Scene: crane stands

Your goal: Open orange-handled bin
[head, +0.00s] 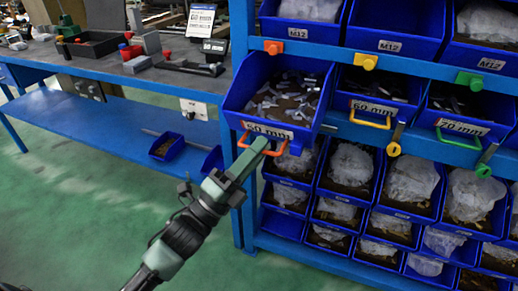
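My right gripper is not in view.
Bins with a yellow handle (370,124) and a green handle (458,141) sit to the right. Smaller bins with bagged parts fill the rows below. A blue workbench (110,66) with tools stands at left. Green floor (75,195) in front is clear.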

